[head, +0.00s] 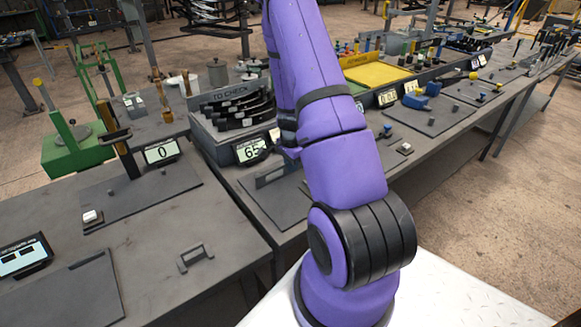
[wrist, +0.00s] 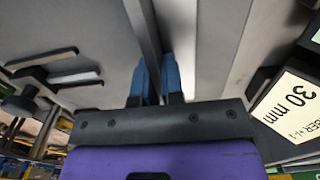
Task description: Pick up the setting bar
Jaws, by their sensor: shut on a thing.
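In the wrist view, my gripper (wrist: 158,78) shows two blue fingers close together. They are shut on a long, narrow grey bar, which I take for the setting bar (wrist: 143,24). The bar runs from between the fingers up to the top edge of the picture. Its far end is out of view, and I cannot tell whether it touches the surface behind it. In the head view my purple arm hides my gripper, and I cannot make out the bar there.
In the wrist view, a sign reading 30 mm (wrist: 290,108) is close on the right, and dark brackets (wrist: 55,77) are on the left. In the head view, a rack of black curved parts (head: 238,107) and a display reading 65 (head: 251,150) stand beside my arm.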

